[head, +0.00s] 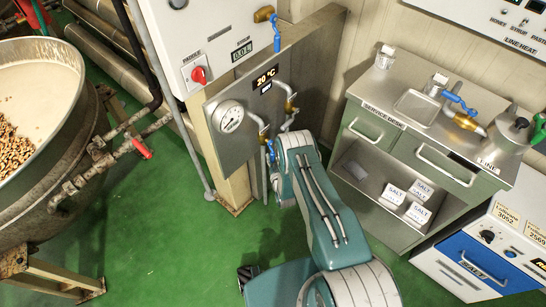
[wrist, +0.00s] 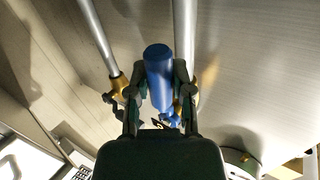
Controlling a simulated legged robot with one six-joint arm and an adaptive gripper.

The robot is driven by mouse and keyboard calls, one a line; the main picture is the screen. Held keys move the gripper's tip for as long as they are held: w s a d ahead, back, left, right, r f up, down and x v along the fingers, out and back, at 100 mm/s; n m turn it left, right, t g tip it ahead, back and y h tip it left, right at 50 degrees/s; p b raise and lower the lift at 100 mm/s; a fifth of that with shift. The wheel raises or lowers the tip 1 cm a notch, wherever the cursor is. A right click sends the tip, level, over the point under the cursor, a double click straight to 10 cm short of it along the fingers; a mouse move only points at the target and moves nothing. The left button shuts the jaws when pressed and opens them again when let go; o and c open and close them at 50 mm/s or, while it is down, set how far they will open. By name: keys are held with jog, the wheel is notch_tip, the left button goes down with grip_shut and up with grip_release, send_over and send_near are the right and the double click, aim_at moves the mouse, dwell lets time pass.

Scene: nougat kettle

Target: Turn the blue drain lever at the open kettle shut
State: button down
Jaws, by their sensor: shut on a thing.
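My gripper (wrist: 157,78) is shut on a blue lever (wrist: 159,62) in the wrist view, with a finger on each side of its handle. Brass valve parts and two metal pipes (wrist: 184,25) show around the fingers. In the head view a bit of blue lever (head: 271,151) shows at the lower right edge of the gauge panel (head: 232,145), beside my arm; my arm hides the fingers there. The open kettle (head: 40,150) stands at the left with pale contents and nuts. A red lever (head: 142,149) sits on its side pipe.
A steel workbench (head: 400,108) stands at the right, bearing a loose blue-handled valve (head: 465,119). Green floor (head: 150,245) is clear between kettle and arm.

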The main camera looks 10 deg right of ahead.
jog(key=a+m+g, duration=0.1)
jog(key=s+a+r+m+g, duration=0.1)
jog(key=m, duration=0.1)
jog(key=shift+s+a+y, duration=0.15)
jog(key=shift+s+y, duration=0.05)
jog(key=shift+y, duration=0.2)
jog(key=s+a+r+m+g+y, duration=0.2)
jog(key=a+r+m+g+y, duration=0.1)
jog(key=r+m+g+y, duration=0.2)
jog(key=shift+s+a+r+m+g, duration=0.25)
jog(key=shift+r+m+g, duration=0.35)
jog(key=shift+r+m, duration=0.6)
jog(key=shift+f, duration=0.1)
jog(key=c, duration=0.5)
grip_release()
jog(key=shift+s, duration=0.15)
